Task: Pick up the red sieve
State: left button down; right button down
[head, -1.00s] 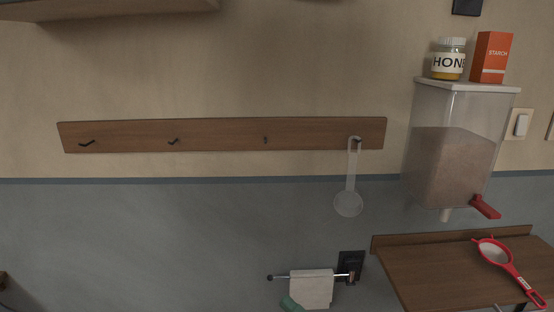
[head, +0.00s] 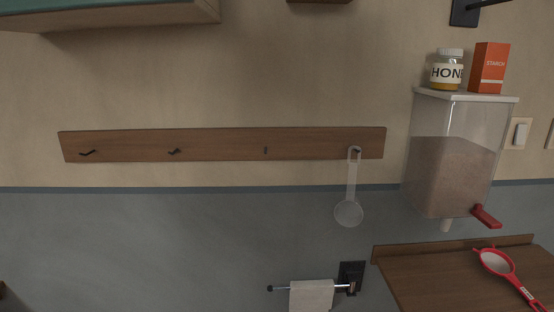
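The red sieve (head: 497,263) lies on a brown wooden shelf (head: 425,278) at the lower right of the head view. Its round pale mesh end is toward the wall, and its red handle runs down to the right, toward the bottom edge of the picture. Neither of my grippers shows in this view, so their distance from the sieve cannot be seen.
A clear dispenser (head: 452,165) with a red lever (head: 486,216) hangs above the shelf. A honey jar (head: 447,70) and a starch box (head: 489,67) stand on it. A white ladle (head: 349,212) hangs from the hook rail (head: 220,144). A towel (head: 311,296) hangs below.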

aim_at(494, 261)
jog(key=z, duration=1.55)
